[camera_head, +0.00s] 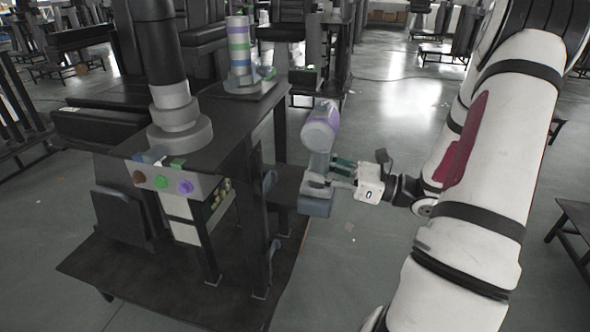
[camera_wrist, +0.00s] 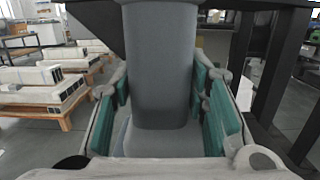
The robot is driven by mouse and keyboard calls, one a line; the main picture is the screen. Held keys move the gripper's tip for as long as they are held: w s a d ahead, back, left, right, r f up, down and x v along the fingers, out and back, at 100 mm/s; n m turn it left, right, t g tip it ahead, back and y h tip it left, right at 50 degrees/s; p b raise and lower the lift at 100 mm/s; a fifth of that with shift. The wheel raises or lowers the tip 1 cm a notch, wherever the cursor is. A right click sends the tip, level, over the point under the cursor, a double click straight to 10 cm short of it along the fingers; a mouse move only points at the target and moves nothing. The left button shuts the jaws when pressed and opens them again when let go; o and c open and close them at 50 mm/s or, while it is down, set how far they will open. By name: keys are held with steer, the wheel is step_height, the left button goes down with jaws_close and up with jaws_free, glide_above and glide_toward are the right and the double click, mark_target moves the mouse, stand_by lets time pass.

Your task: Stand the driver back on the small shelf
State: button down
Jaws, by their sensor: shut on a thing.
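The driver (camera_head: 318,135) has a purple-and-grey body on top, a grey handle and a blue-grey base, and is held roughly upright. My gripper (camera_head: 335,176) is shut on its handle from the right. In the wrist view the grey handle (camera_wrist: 160,65) stands between the teal finger pads of my gripper (camera_wrist: 165,100), with the wider base below. A small dark shelf (camera_head: 284,187), which looks like the task's shelf, sits at the right side of the workstation, just left of and behind the driver. The driver hides part of it, and I cannot tell the gap between them.
The workstation's dark top (camera_head: 215,118) carries a thick column and a striped cylinder (camera_head: 239,45). A grey button box (camera_head: 165,180) is on its front. A dark post (camera_head: 256,215) stands left of the driver. The floor (camera_head: 350,270) below the driver is clear.

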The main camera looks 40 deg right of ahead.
steer(key=w+d+f+b, duration=0.2)
steer(key=w+b, duration=0.1)
steer(key=w, duration=0.3)
steer(key=w+d+f+b, duration=0.2)
steer(key=w+d, duration=0.1)
steer(key=w, duration=0.3)
steer(key=shift+w+f+b, duration=0.3)
steer(key=shift+w+b, duration=0.1)
steer(key=shift+f, duration=0.1)
steer(key=c, duration=0.9)
jaws_free()
steer(key=shift+f, duration=0.15)
steer(key=shift+c, duration=0.2)
steer(key=p+v, duration=0.3)
steer(key=v, duration=0.9)
